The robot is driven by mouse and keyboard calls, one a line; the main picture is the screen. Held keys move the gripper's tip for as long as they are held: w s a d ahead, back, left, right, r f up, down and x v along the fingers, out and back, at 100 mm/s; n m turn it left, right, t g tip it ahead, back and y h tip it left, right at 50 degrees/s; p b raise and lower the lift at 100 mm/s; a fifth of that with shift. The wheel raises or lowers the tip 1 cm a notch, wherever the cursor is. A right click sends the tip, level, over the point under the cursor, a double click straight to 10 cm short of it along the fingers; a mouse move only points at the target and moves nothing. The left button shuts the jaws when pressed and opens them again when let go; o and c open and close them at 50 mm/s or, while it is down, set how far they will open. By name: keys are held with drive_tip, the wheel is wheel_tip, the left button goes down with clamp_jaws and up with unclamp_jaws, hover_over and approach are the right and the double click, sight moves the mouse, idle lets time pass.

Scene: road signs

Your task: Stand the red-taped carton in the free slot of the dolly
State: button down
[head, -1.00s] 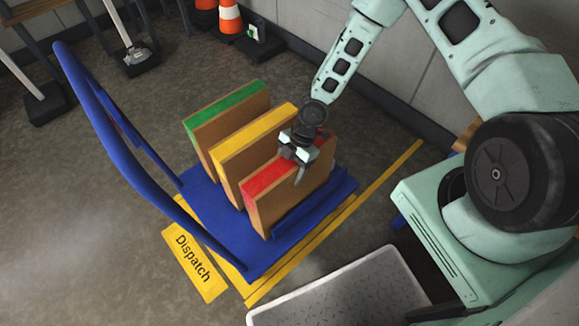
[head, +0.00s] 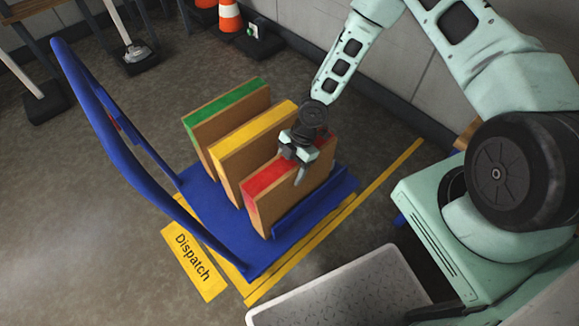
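The red-taped carton (head: 292,192) stands upright on the blue dolly (head: 197,196), in the row's place nearest the low blue front rail. The yellow-taped carton (head: 252,142) and the green-taped carton (head: 223,112) stand upright behind it, with narrow gaps between the cartons. My gripper (head: 299,168) is at the top edge of the red-taped carton, towards its right half. One finger shows on the carton's near face; the other is hidden behind the carton. The gripper appears closed around the top of the carton. The carton's base is partly hidden by the rail.
The dolly's tall blue handle (head: 100,118) rises at the left. A floor label reading "Dispatch" (head: 194,262) and yellow floor lines lie in front. A grey-topped surface (head: 345,290) is at the bottom. Traffic cones (head: 230,17) stand by the back wall.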

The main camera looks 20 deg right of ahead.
drive_tip(key=shift+c, duration=0.8)
unclamp_jaws()
drive_tip(key=p+v, duration=0.4)
drive_tip(key=v, duration=1.3)
drive_tip(key=shift+r, duration=0.2)
